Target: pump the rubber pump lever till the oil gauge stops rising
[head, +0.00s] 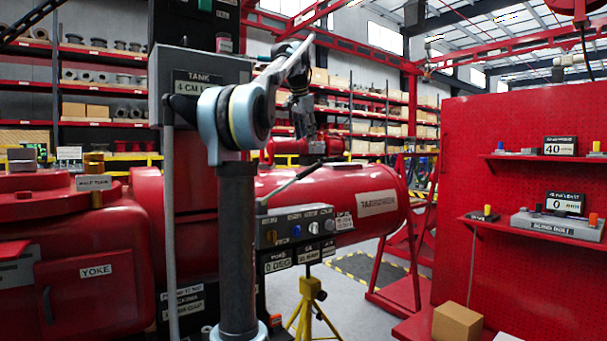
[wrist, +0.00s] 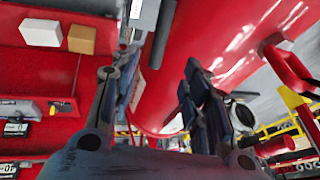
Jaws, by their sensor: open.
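The pump lever (head: 296,184) is a thin dark rod, slanting up and right from the control box below the red cylinder. Its upper end carries a darker grip. My gripper (head: 304,128) is above the lever in the head view, partly hidden behind my arm. In the wrist view my gripper (wrist: 148,85) is open, its fingers spread apart with nothing seen between their tips. A dark grey bar (wrist: 161,35), possibly the lever's grip, shows beyond the fingers at the top; contact is not visible. The tank gauge (head: 196,84) seems to read 4 CM, partly covered by my arm.
A red pegboard (head: 530,270) with shelves stands at the right. A cardboard box (head: 457,323) sits low there.

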